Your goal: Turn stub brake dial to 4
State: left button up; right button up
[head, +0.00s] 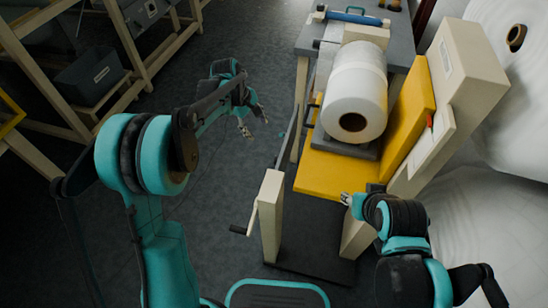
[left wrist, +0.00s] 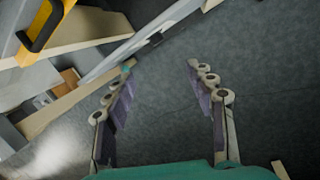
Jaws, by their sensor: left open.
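I cannot make out a dial with numbers in either view. A white wadding roll (head: 357,92) lies on the yellow machine bed (head: 330,177), its dark core facing me. A beige post (head: 271,215) with a crank handle (head: 240,230) stands at the machine's near left. My left gripper (head: 252,120) is open and empty, left of the machine and apart from it. In the left wrist view its spread fingers (left wrist: 161,66) have only dark floor between them. My right gripper (head: 346,199) is by the bed's near edge; its opening is too small to judge.
A bench (head: 400,50) with a blue-handled tool (head: 353,18) is behind the roll. A tall beige housing (head: 466,75) and large white rolls (head: 490,215) crowd the right. Shelving with a dark bin (head: 92,75) is at left. Floor (head: 215,190) between is clear.

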pick_arm(q)
jog(key=w+d+f+n+g, duration=0.1)
jog(key=d+f, duration=0.1)
jog(key=f, duration=0.6)
jog(key=w+d+f+n+g+h+b, duration=0.1)
jog(key=w+f+n, duration=0.1)
jog(key=f, duration=0.7)
jog(key=w+d+f+n+b, duration=0.1)
jog(key=w+d+f+n, duration=0.1)
jog(key=f, duration=0.6)
jog(key=shift+d+f+g+h, duration=0.15)
jog(key=shift+d+g+h, duration=0.15)
jog(key=shift+g, duration=0.1)
jog(key=c, duration=1.2)
